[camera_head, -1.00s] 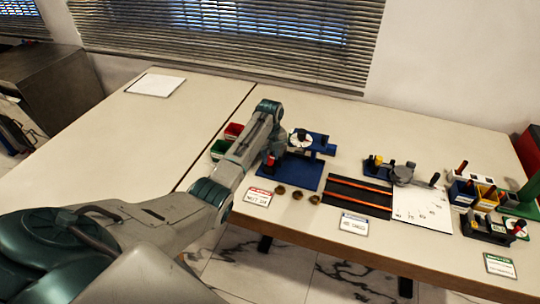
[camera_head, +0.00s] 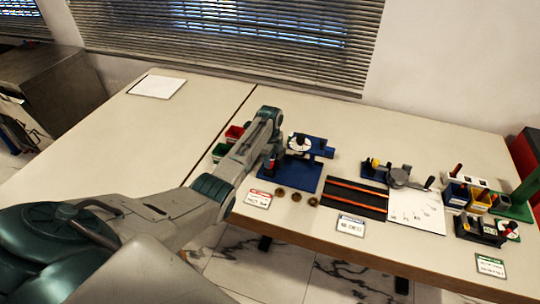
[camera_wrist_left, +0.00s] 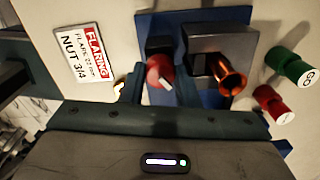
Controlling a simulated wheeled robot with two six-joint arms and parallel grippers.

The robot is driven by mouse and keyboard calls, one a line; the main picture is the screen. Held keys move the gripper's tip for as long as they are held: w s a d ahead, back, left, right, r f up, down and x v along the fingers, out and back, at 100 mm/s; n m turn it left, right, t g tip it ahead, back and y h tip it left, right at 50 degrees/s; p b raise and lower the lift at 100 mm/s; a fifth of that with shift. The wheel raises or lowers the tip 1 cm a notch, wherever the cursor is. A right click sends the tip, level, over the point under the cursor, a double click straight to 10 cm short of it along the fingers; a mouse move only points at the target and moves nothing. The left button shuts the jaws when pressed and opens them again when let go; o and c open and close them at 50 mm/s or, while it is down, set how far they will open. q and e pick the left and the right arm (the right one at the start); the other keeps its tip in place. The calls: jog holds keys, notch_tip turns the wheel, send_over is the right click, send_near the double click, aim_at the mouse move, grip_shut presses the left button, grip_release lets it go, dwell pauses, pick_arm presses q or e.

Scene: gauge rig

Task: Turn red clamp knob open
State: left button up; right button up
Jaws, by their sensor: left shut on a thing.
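The red clamp knob (camera_wrist_left: 158,72) shows in the left wrist view, with a pale mark on its face, beside a dark block and a copper tube end (camera_wrist_left: 231,76) on the blue rig. In the head view the knob (camera_head: 270,162) is a small red spot at the left of the blue rig base (camera_head: 304,180). My left gripper (camera_head: 267,158) is down at the knob and shut on it; the arm hides part of the grip. My right gripper is not in view.
In the wrist view, a green GO cylinder (camera_wrist_left: 288,66) and a red cylinder (camera_wrist_left: 272,103) lie right. Several brass nuts (camera_head: 295,196) and a label card (camera_head: 258,198) are in front.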

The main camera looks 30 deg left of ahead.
pick_arm(q)
jog(key=n+p, duration=0.1)
jog(key=n, duration=0.1)
jog(key=shift+r+n, duration=0.15)
jog(key=shift+n, duration=0.25)
jog(key=n+p, duration=0.1)
jog(key=n, duration=0.2)
jog(key=shift+n+p, duration=0.3)
jog(key=shift+p, duration=0.05)
jog(key=n+p, duration=0.1)
jog(key=n, duration=0.2)
jog(key=shift+n, duration=0.8)
jog(key=o, duration=0.7)
jog(key=shift+w+r, duration=0.1)
jog(key=shift+r, duration=0.35)
notch_tip(320, 180, up, 10)
jog(key=shift+f+b, duration=0.15)
jog(key=shift+b, duration=0.75)
